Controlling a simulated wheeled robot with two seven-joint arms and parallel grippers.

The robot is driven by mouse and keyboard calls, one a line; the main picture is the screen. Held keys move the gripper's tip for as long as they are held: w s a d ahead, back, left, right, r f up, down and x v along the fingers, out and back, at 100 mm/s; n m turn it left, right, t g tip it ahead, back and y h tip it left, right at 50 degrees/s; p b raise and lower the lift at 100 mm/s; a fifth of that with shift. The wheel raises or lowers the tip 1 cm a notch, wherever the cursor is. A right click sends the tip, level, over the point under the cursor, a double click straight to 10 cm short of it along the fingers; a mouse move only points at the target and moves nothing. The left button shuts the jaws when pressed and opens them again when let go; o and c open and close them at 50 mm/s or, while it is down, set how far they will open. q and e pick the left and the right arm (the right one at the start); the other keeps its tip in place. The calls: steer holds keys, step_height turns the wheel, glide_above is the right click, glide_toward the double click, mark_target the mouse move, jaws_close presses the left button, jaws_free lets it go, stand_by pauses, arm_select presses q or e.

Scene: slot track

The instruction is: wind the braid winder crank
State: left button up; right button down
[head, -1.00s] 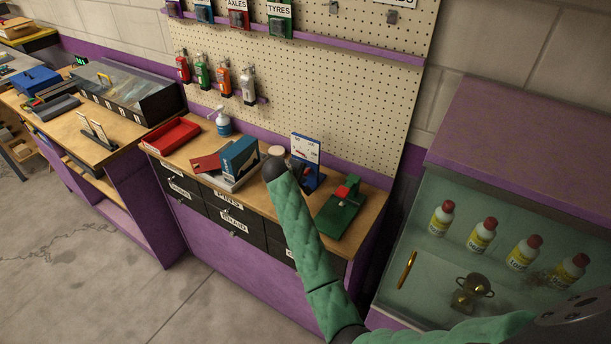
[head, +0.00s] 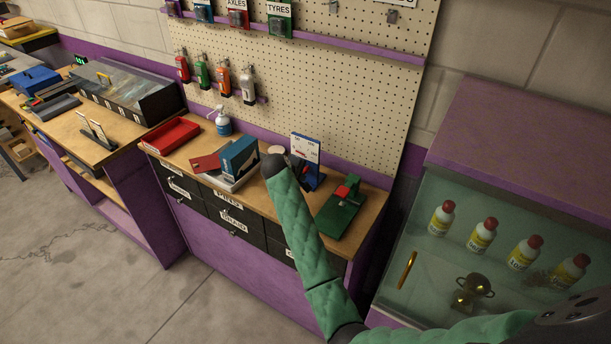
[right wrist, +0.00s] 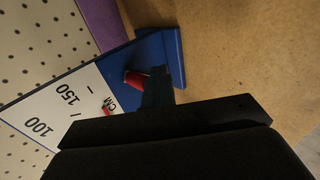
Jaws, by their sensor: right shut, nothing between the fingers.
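The braid winder (head: 306,149) has a blue base and an upright white panel with a blue edge, on the wooden bench top. A red knob-like piece (right wrist: 136,79), perhaps the crank's grip, shows beside the dark fingers. My right gripper (right wrist: 158,88) is shut and empty, close to this red piece; I cannot tell if they touch. In the head view my green-sleeved right arm hides part of the winder's front. My left gripper is not in view.
A green device with a red top (head: 343,194) stands right of the winder. A pegboard (head: 330,70) rises behind; a glass case (head: 400,290) stands at right.

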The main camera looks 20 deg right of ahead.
mark_target(306, 167)
steer(key=shift+w+d+r, duration=0.25)
steer(key=shift+d+r, duration=0.15)
steer(key=shift+r, duration=0.2)
steer(key=shift+w+d+r, duration=0.2)
steer(key=shift+d+r, duration=0.15)
steer(key=shift+r, duration=0.25)
steer(key=shift+w+a+r, duration=0.1)
steer(key=shift+w+r, duration=0.05)
steer(key=shift+r, duration=0.1)
steer(key=shift+w+a+r, duration=0.25)
steer(key=shift+w+r, duration=0.05)
steer(key=shift+w, duration=0.1)
steer(key=shift+s+d+f, duration=0.1)
steer(key=shift+s+f, duration=0.05)
stand_by(0.4)
steer(key=shift+s+f, duration=0.1)
steer(key=s+a, duration=0.4)
steer(key=a, duration=0.1)
steer(key=shift+s+a+f, duration=0.3)
steer(key=shift+s+f, duration=0.1)
stand_by(0.5)
